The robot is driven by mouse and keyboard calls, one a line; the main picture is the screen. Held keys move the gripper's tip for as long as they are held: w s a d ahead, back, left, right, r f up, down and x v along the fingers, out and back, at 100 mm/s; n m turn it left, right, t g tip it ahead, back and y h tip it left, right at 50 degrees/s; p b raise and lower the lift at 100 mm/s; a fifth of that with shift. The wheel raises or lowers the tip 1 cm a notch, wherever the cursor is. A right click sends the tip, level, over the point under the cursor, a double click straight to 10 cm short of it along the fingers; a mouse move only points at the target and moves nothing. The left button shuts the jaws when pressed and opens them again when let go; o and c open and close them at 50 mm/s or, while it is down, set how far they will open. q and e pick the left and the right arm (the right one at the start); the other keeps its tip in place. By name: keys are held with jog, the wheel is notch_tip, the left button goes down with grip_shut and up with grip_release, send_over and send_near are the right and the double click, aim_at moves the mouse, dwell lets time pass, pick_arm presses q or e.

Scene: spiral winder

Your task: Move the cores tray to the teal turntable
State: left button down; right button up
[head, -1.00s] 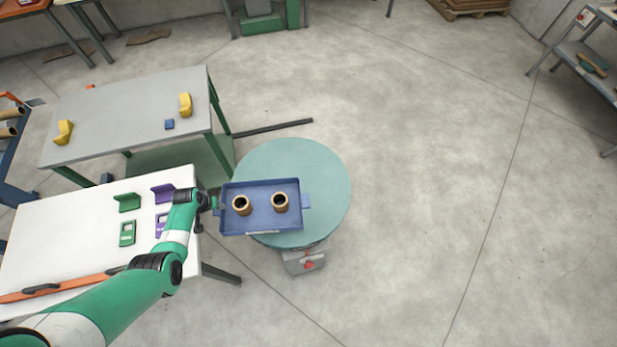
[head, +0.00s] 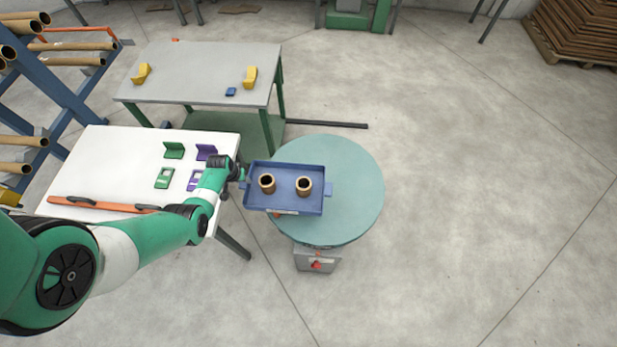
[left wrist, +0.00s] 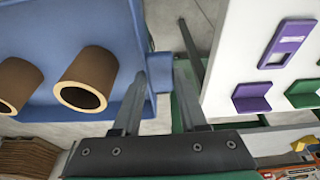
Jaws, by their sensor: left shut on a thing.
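The blue cores tray (head: 287,206) holds two brown tube-shaped cores (head: 266,184) and (head: 303,187), both upright. My left gripper (head: 242,177) is shut on the tray's left-hand handle; that handle (left wrist: 160,78) shows between the fingers in the left wrist view. The round teal turntable (head: 355,190) is under most of the tray. The tray's left end overhangs the turntable's left edge. I cannot tell whether the tray touches the top or hangs above it. My right gripper is in no view.
A white table (head: 110,165) with green and purple pieces and an orange strip stands left, under my left arm. A grey-topped table (head: 200,80) with yellow pieces stands behind. A grey box (head: 317,260) sits at the turntable's front. Floor to the right is clear.

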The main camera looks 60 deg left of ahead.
aim_at(276, 175)
pick_arm(q)
jog(key=w+f+b, duration=0.1)
jog(key=w+b, duration=0.1)
jog(key=w, duration=0.1)
jog(key=w+f+b, duration=0.2)
jog(key=b, duration=0.1)
jog(key=w+f+b, duration=0.1)
jog(key=w+b, duration=0.1)
jog(key=w, duration=0.1)
jog(key=shift+w+a+f+b, duration=0.1)
jog(key=shift+w+f+b, duration=0.2)
jog(key=shift+w+b, duration=0.05)
jog(key=w+f+b, duration=0.2)
jog(key=b, duration=0.1)
jog(key=w+f+b, duration=0.2)
jog(key=b, duration=0.2)
jog(key=shift+w+f, duration=0.1)
jog(key=shift+f, duration=0.2)
jog(key=shift+w+f+b, duration=0.15)
jog(key=shift+w+b, duration=0.1)
jog(key=shift+b, duration=0.1)
jog(key=shift+w, duration=0.1)
jog(key=b+x, duration=0.3)
jog(key=b, duration=0.1)
jog(key=shift+d+f, duration=0.3)
jog(key=shift+f, duration=0.15)
jog(key=shift+r, duration=0.2)
jog(key=shift+f, duration=0.15)
jog(key=shift+c, duration=2.2)
grip_release()
